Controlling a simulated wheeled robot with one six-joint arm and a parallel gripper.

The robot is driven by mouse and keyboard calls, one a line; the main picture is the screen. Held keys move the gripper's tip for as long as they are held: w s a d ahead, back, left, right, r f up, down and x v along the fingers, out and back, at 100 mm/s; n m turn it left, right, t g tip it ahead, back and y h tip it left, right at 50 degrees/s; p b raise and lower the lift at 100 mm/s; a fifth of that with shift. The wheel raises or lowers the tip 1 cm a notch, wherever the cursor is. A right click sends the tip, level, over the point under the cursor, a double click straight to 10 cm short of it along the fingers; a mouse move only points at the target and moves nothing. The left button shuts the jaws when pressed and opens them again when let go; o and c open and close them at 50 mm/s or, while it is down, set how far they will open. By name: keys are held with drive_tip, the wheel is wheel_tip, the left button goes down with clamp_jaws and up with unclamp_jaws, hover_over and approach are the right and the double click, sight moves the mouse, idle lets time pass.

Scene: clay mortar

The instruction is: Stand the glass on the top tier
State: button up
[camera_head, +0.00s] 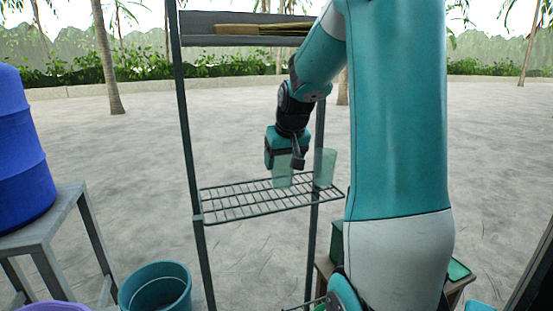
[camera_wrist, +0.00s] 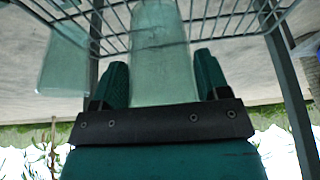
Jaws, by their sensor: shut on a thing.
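My gripper (camera_head: 284,160) is shut on a pale green translucent glass (camera_head: 282,172), upright at the wire tier (camera_head: 240,206) of the rack. In the wrist view this glass (camera_wrist: 160,45) sits between the two dark green fingers (camera_wrist: 160,85). I cannot tell whether its base touches the wires. A second similar glass (camera_head: 325,168) stands at the right end of the wire tier, apart from the held one. It also shows at the left of the wrist view (camera_wrist: 63,62). The top tier (camera_head: 200,28) is a grey shelf high above.
A long straw-coloured bundle (camera_head: 262,29) lies on the top tier. Dark rack posts (camera_head: 188,130) rise beside my arm. At left are a blue barrel (camera_head: 20,150) on a grey stand (camera_head: 50,215) and a teal bucket (camera_head: 155,290). Open paving lies behind.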

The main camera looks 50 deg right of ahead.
drive_tip(key=w+d, duration=0.1)
drive_tip(key=w+p, duration=0.1)
drive_tip(key=w, duration=0.1)
drive_tip(key=shift+d+r, duration=0.1)
drive_tip(key=shift+d, duration=0.3)
drive_tip(key=p+x, duration=0.2)
drive_tip(key=shift+f, duration=0.95)
drive_tip(key=shift+f, duration=0.1)
drive_tip(key=o, duration=1)
